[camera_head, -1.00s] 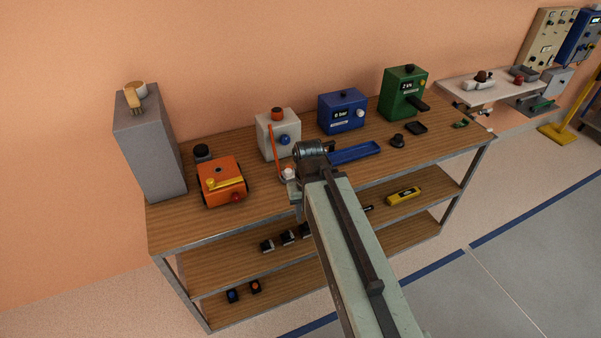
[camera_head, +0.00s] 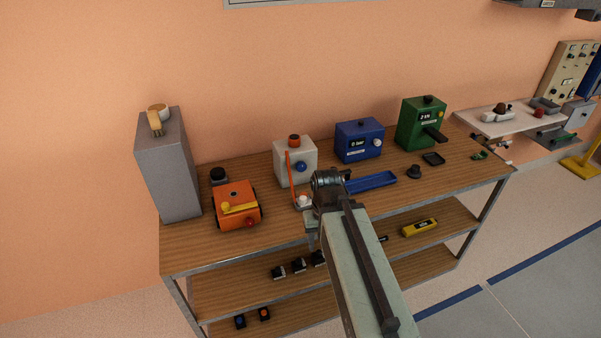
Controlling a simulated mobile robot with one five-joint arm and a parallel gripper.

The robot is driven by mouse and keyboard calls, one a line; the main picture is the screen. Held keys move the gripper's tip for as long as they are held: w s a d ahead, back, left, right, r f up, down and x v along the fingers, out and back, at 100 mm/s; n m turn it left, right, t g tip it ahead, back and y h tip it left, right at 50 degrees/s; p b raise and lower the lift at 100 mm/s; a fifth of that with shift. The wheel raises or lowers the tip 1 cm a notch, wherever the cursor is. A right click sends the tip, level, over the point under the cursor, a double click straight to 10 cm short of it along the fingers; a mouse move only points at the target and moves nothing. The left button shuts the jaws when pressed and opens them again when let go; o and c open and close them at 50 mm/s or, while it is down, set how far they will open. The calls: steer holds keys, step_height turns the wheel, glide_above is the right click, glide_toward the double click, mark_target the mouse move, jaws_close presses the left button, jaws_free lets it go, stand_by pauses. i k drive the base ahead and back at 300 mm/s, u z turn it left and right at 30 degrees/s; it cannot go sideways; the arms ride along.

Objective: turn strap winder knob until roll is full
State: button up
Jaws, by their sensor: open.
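My gripper (camera_head: 322,216) is in front of and below the box, apart from the blue knob. It is open, its fingers are small and partly hidden by my arm, and I see nothing held.
An orange device (camera_head: 237,208) and a tall grey box (camera_head: 168,172) stand to the left. A blue box (camera_head: 359,141), a blue tray (camera_head: 371,181) and a green box (camera_head: 421,124) stand to the right. The bench's front edge (camera_head: 225,263) runs below my arm.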

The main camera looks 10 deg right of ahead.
mark_target(302, 167)
steer(key=z, duration=1)
steer(key=k, duration=1)
steer(key=u, duration=0.8)
steer(key=i, duration=1)
steer(key=z, duration=0.05)
